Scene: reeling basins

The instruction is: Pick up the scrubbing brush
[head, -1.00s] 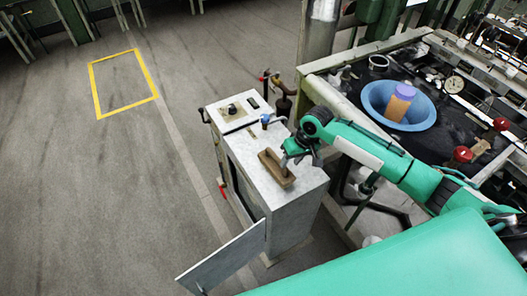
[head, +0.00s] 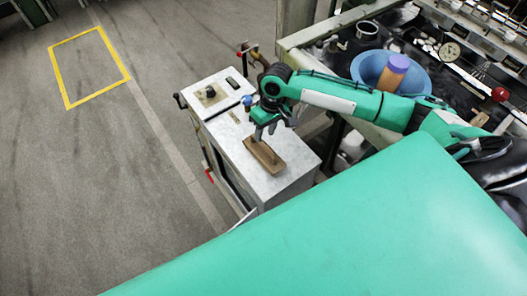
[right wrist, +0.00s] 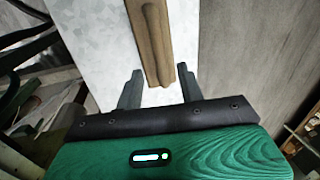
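The scrubbing brush (head: 265,156) is a long brown wooden block with a raised grip along it. It lies flat on the pale metal top of a cabinet (head: 226,128). My right gripper (head: 271,130) is over the cabinet top, by the brush's far end. In the right wrist view the brush (right wrist: 150,38) extends up from between the two grey fingertips (right wrist: 160,72). The fingers are apart with nothing held, and clear cabinet top shows beside the brush. I cannot tell the fingertips' exact height above the top. My left gripper is not in view.
A small blue knob (head: 247,101) and a control panel (head: 208,95) are on the cabinet near the gripper. Behind my right arm is a basin bench with a blue bowl (head: 364,66) holding an orange and purple cylinder (head: 393,72). Open floor lies left.

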